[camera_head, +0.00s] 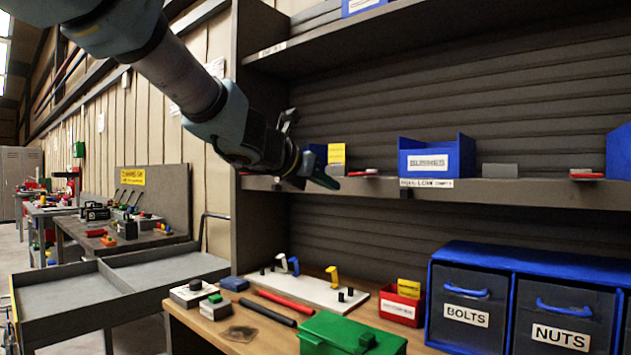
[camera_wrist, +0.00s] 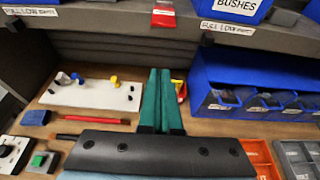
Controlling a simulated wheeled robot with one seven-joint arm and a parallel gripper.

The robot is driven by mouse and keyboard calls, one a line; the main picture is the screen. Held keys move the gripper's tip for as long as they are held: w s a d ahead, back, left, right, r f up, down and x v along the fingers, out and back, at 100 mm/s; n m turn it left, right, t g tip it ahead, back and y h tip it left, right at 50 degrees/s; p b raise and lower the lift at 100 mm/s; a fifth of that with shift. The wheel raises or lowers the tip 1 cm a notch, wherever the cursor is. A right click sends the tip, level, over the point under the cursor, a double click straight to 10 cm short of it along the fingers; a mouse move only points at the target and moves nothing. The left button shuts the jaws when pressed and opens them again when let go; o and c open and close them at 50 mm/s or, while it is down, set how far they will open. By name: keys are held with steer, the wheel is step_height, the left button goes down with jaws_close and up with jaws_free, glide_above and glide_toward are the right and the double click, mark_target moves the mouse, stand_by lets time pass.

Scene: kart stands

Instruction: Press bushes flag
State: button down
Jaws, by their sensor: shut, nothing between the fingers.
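The blue bushes bin (camera_head: 437,158) sits on the middle shelf, with a white label on its front; its lower part also shows at the top of the wrist view (camera_wrist: 233,8). A flat red piece on a small base, perhaps the flag (camera_head: 364,173), lies on the shelf left of the bin; its red front shows in the wrist view (camera_wrist: 163,19). My gripper (camera_head: 333,183) is shut and empty, in front of the shelf edge and left of the red piece. In the wrist view its teal fingers (camera_wrist: 160,72) point toward the red piece, with a visible gap.
A grey block (camera_head: 500,170) and another red piece (camera_head: 587,174) stand right of the bin. A yellow card (camera_head: 337,153) stands behind my gripper. Below are a white board (camera_head: 310,290), a red bin (camera_head: 401,306), a green box (camera_head: 350,335) and blue drawers (camera_head: 470,300).

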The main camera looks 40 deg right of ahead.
steer(key=shift+w, duration=0.1)
steer(key=w+d+p, duration=0.2)
steer(key=d+p, duration=0.2)
steer(key=d, duration=0.5)
steer(key=shift+r, duration=0.4)
steer(key=shift+w+r, duration=0.1)
stand_by(0.4)
